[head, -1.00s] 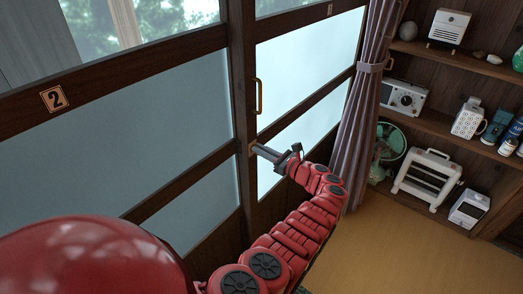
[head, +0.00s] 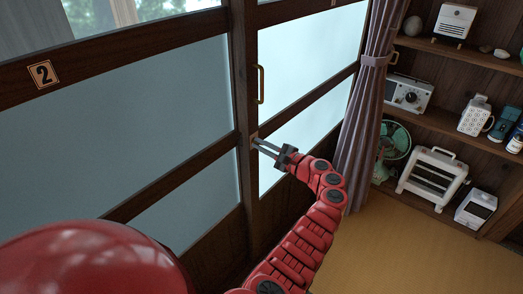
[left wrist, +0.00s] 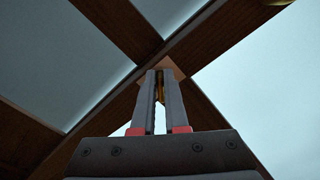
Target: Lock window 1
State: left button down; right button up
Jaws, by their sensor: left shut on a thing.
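Window 1 (head: 308,95) is the right sliding panel, with pale frosted panes in a dark wood frame. Window 2 (head: 120,105) is to its left, with a "2" tag. A small copper-coloured lock plate (left wrist: 173,66) sits on the upright where the panels meet. My left gripper (head: 257,143) reaches this upright from the right. In the left wrist view, its two fingers (left wrist: 160,75) meet the plate and are shut on a small brass lock piece (left wrist: 160,88), mostly hidden between them. My right gripper is not in view.
A brass handle (head: 261,84) is on the frame above my gripper. A gathered curtain (head: 365,110) hangs at the right end of window 1. Shelves (head: 425,112) with a radio, heater and fan stand beyond it. Tatami floor (head: 400,245) is clear at lower right.

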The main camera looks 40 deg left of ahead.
pick_arm(q)
jog(key=shift+s+f+n+b, duration=0.1)
jog(key=shift+f+n+b, duration=0.1)
jog(key=shift+n+b, duration=1.1)
jog(key=shift+f+n+b, duration=0.15)
jog(key=shift+n+b, duration=1)
jog(key=shift+b, duration=0.2)
jog(key=shift+s+f+n+b, duration=0.1)
jog(key=shift+f+n+b, duration=0.1)
jog(key=shift+n+b, duration=1.1)
jog(key=c, duration=0.9)
grip_release()
jog(key=shift+c, duration=0.2)
jog(key=shift+r, duration=0.1)
jog(key=s+d+p, duration=0.1)
jog(key=d, duration=1.6)
jog(key=shift+s+d, duration=0.15)
jog(key=shift+d, duration=0.05)
